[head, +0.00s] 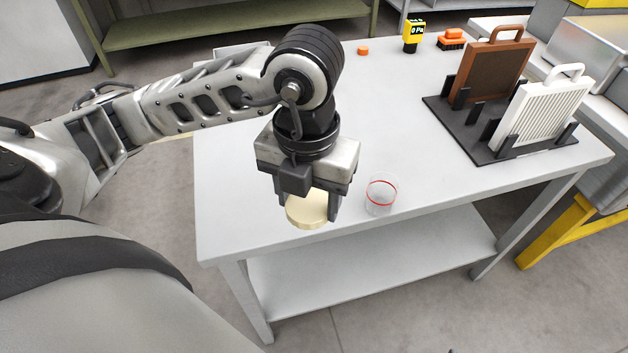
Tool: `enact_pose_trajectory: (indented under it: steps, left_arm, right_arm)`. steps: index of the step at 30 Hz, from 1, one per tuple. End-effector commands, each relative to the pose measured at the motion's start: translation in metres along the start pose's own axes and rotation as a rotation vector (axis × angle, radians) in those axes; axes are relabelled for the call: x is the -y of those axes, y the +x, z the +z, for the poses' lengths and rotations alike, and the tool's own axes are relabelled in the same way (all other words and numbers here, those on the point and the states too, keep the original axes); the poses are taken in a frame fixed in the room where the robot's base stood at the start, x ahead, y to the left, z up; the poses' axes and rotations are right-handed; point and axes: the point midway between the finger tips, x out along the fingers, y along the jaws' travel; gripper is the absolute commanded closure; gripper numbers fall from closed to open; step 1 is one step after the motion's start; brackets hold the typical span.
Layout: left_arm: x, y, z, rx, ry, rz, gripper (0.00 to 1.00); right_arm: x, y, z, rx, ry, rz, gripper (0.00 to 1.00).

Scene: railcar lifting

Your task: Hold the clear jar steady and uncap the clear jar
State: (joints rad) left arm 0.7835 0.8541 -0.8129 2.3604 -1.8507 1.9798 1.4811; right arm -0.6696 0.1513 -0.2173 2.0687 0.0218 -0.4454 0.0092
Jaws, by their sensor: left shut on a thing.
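A clear, open-topped jar (380,198) with a red rim stands upright on the white table near its front edge. My left gripper (307,206) points down just left of the jar, apart from it. It is shut on a round cream-coloured lid (306,212), with one finger at each side. The lid is near the table's front edge; whether it touches the tabletop is hard to tell. No jar body shows below the lid. My right gripper is not in view.
A black rack (466,142) at the right of the table (400,115) holds a brown panel (490,70) and a white panel (543,108). A yellow device (414,35) and orange items (452,38) sit at the back. The table's middle is clear.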

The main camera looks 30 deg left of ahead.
Motion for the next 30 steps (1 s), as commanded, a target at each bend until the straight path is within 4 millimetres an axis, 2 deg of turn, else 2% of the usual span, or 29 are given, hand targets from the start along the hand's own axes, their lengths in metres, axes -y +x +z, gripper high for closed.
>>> enact_pose_trajectory:
  steps: [3,8,11,20,21,25,30]
  left_arm:
    - [-0.003,-0.007,-0.004,0.003,-0.187,0.001,0.73]
    - [-0.005,-0.007,-0.003,0.004,-0.31,0.002,0.73]
    - [-0.01,-0.001,0.011,0.004,-0.33,0.004,0.73]
    - [-0.03,0.03,0.082,0.003,-0.328,0.005,0.73]
    - [-0.032,0.038,0.088,0.001,-0.326,0.005,0.73]
    - [-0.036,0.063,0.107,0.001,-0.324,0.004,0.73]
    - [-0.04,0.081,0.122,0.005,-0.321,0.002,0.73]
  right_arm:
    - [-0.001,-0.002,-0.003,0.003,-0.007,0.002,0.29]
    - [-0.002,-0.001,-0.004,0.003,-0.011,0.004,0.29]
    - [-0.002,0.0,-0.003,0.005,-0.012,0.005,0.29]
    - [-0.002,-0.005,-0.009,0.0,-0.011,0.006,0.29]
    - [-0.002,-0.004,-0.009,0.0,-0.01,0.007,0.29]
    - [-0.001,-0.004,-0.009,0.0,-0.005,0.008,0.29]
    - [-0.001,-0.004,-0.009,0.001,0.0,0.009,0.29]
